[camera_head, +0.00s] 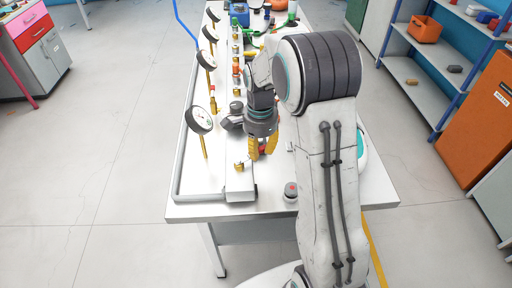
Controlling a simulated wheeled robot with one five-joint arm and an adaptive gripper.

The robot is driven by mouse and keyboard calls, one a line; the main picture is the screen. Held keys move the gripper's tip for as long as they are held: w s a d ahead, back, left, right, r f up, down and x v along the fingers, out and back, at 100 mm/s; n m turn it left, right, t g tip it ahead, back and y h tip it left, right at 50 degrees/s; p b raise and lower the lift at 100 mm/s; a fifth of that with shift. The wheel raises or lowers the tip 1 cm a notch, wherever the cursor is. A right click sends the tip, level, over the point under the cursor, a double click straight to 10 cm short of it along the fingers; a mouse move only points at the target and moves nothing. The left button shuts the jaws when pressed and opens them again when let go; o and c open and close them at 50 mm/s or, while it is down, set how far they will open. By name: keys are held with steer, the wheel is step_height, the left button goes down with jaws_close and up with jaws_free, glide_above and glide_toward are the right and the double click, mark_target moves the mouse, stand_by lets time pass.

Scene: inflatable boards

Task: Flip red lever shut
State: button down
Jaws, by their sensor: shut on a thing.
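My gripper (261,152) points down over the near part of the white table, with yellow fingers. It is shut on a small red piece (263,147), which looks like the red lever; the fingers hide most of it. A brass valve fitting (241,166) shows just left of the fingers, on the near end of the white manifold (240,190). How far the lever is turned cannot be made out.
Several round gauges on brass stems, the nearest one (199,120) close by, stand left of the manifold. A button-topped grey puck (290,190) sits near the table's front edge. Other valves and coloured items crowd the far end. The table's front left (200,212) is clear.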

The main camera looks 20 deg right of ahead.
steer(key=s+m, duration=0.1)
steer(key=s+m+b, duration=0.1)
steer(key=m, duration=0.1)
steer(key=s+m, duration=0.1)
steer(key=m, duration=0.1)
steer(key=shift+a+f, duration=0.1)
steer(key=shift+a, duration=0.15)
steer(key=shift+s+m, duration=0.1)
steer(key=shift+m, duration=0.2)
steer(key=c, duration=0.9)
jaws_free()
step_height(320, 180, up, 12)
steer(key=shift+r, duration=0.1)
stand_by(0.6)
